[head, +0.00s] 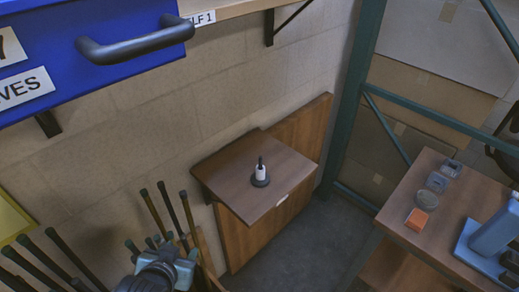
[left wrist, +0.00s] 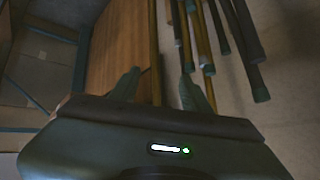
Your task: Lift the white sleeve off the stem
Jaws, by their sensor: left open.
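The white sleeve (head: 261,171) sits around a thin dark stem (head: 261,160), which stands upright on a round dark base (head: 260,180). They stand on the small brown wall shelf (head: 232,165) in the head view. My left gripper (head: 172,256) is at the bottom of the head view, below and left of the shelf, well apart from the sleeve. In the left wrist view the left gripper (left wrist: 160,88) is open, with no sleeve between its fingers. My right gripper is not seen.
Several upright dark poles (head: 171,208) stand close around my left gripper. A blue drawer (head: 90,45) juts out at upper left. A table (head: 450,215) at right holds an orange block (head: 416,220) and a blue object (head: 494,232).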

